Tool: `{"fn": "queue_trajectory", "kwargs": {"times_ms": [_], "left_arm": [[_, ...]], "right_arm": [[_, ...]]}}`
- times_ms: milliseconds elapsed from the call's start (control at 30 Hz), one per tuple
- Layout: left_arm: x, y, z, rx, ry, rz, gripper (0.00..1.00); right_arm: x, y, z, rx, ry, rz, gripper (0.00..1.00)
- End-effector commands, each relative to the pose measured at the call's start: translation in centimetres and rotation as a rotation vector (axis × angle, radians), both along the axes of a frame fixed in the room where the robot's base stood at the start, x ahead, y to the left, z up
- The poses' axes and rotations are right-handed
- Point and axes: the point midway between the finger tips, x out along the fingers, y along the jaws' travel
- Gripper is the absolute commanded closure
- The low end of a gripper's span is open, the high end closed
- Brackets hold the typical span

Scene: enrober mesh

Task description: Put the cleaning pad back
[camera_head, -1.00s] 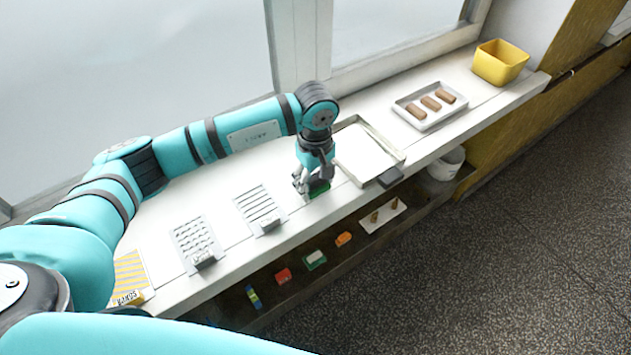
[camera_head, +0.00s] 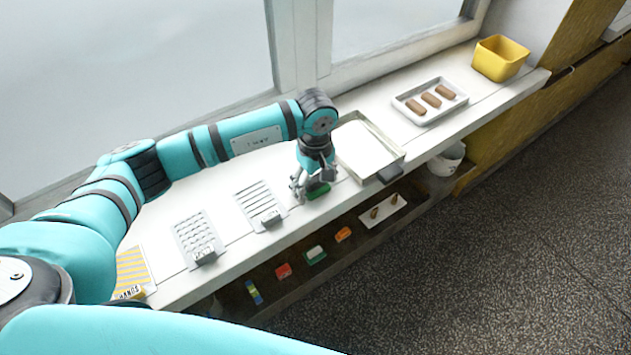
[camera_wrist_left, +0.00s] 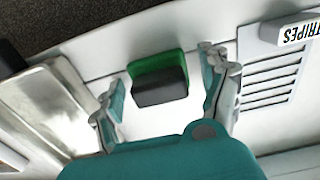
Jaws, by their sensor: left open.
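The cleaning pad, green with a dark grey block on it, lies on the white counter. In the left wrist view the pad (camera_wrist_left: 158,78) sits between the two spread fingers, apart from both. My left gripper (camera_wrist_left: 165,95) is open above it. In the head view the left gripper (camera_head: 312,190) points down over the green pad (camera_head: 318,191), just left of the metal tray (camera_head: 362,150), and partly hides it. My right gripper is not in view.
Striped and patterned plates (camera_head: 260,205) (camera_head: 198,238) lie left of the pad. A tray of brown bars (camera_head: 430,103) and a yellow bin (camera_head: 500,59) stand to the right. A lower shelf holds several small items (camera_head: 315,256).

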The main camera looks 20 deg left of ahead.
Motion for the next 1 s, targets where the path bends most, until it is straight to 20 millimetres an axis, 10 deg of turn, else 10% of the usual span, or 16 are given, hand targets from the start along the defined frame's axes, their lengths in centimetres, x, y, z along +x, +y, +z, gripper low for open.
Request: {"fn": "queue_trajectory", "kwargs": {"times_ms": [700, 1000], "left_arm": [[0.1, 0.0, 11.1, 0.000, -0.003, 0.000, 0.21], [0.0, 0.0, 12.4, 0.000, 0.000, 0.000, 0.21]], "right_arm": [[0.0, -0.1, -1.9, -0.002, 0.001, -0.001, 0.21], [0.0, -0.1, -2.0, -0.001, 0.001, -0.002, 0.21]]}}
